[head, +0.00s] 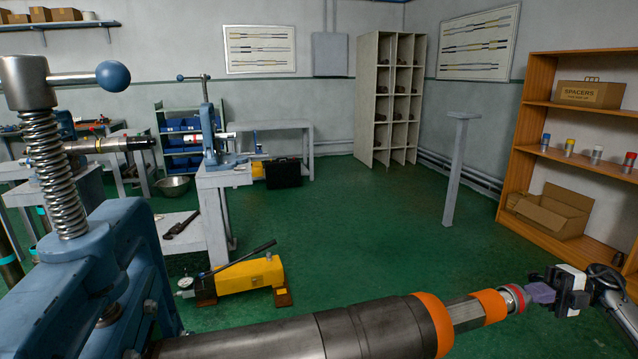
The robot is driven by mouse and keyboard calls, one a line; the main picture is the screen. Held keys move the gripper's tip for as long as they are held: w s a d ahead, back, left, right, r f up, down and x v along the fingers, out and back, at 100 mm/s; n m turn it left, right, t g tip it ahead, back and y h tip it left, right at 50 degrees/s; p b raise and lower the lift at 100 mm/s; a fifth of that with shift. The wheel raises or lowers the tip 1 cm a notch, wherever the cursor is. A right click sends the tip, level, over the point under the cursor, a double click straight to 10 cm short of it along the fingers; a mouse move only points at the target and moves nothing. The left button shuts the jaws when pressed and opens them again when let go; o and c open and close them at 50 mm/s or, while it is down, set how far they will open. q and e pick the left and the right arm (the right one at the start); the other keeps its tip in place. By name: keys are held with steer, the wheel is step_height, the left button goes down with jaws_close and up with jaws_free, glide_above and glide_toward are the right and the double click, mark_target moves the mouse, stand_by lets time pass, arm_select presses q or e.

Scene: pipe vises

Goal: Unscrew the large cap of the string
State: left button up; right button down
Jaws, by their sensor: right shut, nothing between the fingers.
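The string (372,332) lies along the bottom of the head view, a dark steel pipe with orange bands and a pale flat-sided section. Its right end carries a short red and silver ring-shaped part (514,298), which looks like the large cap. I cannot tell whether it is loose. My right gripper (541,293) is at the lower right, just beyond that end. Its fingers are shut and empty, pointing left at the cap. I cannot tell whether they touch it. My left gripper is not in view.
A blue vise (75,275) with a screw and ball handle fills the left foreground at the string's left end. A yellow hand pump (250,278) stands on the green floor. An orange shelf (540,120) stands at right. The middle floor is clear.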

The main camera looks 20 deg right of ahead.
steer(key=v, duration=0.3)
steer(key=shift+d+r, duration=0.15)
steer(key=shift+r, duration=0.2)
steer(key=c, duration=1.4)
jaws_free()
steer(key=shift+w+a, duration=0.15)
steer(key=shift+a, duration=0.1)
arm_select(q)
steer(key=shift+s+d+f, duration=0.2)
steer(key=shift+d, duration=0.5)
arm_select(e)
steer(key=shift+d, duration=0.1)
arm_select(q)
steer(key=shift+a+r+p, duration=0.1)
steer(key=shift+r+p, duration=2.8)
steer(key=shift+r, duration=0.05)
arm_select(e)
steer(key=shift+s+d+r, duration=0.3)
steer(key=shift+s+r, duration=1.5)
steer(key=shift+s, duration=0.15)
steer(key=shift+s+d+r, duration=0.3)
steer(key=shift+s+r, duration=1.5)
steer(key=shift+s, duration=0.1)
steer(key=shift+s+d+r, duration=0.3)
steer(key=shift+s+r, duration=1.5)
steer(key=shift+s, duration=0.15)
